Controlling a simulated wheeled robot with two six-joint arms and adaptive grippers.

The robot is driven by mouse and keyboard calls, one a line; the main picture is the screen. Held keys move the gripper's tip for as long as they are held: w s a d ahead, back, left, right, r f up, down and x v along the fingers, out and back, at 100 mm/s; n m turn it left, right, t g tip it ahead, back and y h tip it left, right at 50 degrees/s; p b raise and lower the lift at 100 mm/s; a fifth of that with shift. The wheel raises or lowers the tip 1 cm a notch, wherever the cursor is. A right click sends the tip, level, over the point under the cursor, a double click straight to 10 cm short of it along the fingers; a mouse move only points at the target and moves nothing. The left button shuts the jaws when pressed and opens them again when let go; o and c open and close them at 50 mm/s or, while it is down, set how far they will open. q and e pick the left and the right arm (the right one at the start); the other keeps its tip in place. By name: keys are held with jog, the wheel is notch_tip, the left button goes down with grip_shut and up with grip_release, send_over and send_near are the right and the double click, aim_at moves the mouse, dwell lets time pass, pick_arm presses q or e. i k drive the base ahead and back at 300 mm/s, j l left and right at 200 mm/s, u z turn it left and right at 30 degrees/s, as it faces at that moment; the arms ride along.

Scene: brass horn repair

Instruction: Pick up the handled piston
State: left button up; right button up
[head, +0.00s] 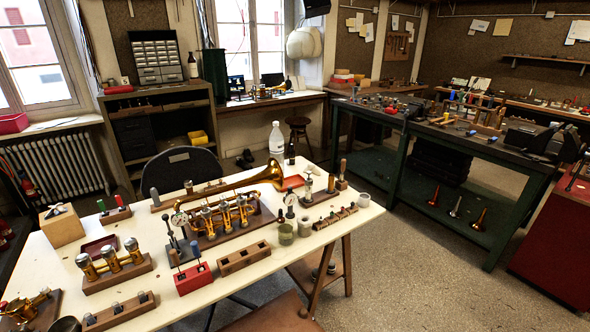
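A cream-topped table (215,280) holds a brass trumpet (235,187) on a wooden stand with upright brass valves (225,212). Three brass cylinders stand on a wooden block (117,274) at the left. An upright piece with a brown wooden handle (343,170) stands at the table's far right, beside a shorter upright brass piece (331,183). A dark grey cylinder (155,197) stands near the left end of the trumpet stand. Which of these is the handled piston I cannot tell at this size. Neither of my grippers is in view.
Green benches (450,215) stand at the right across open floor (400,270).

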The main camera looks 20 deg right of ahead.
aim_at(344, 160)
jog(key=i+l+u, duration=0.2)
jog(key=l+u, duration=0.2)
jog(key=l, duration=0.5)
jog(key=l+u, duration=0.4)
jog(key=l, duration=0.55)
jog(key=l+u, duration=0.4)
jog(key=l, duration=0.6)
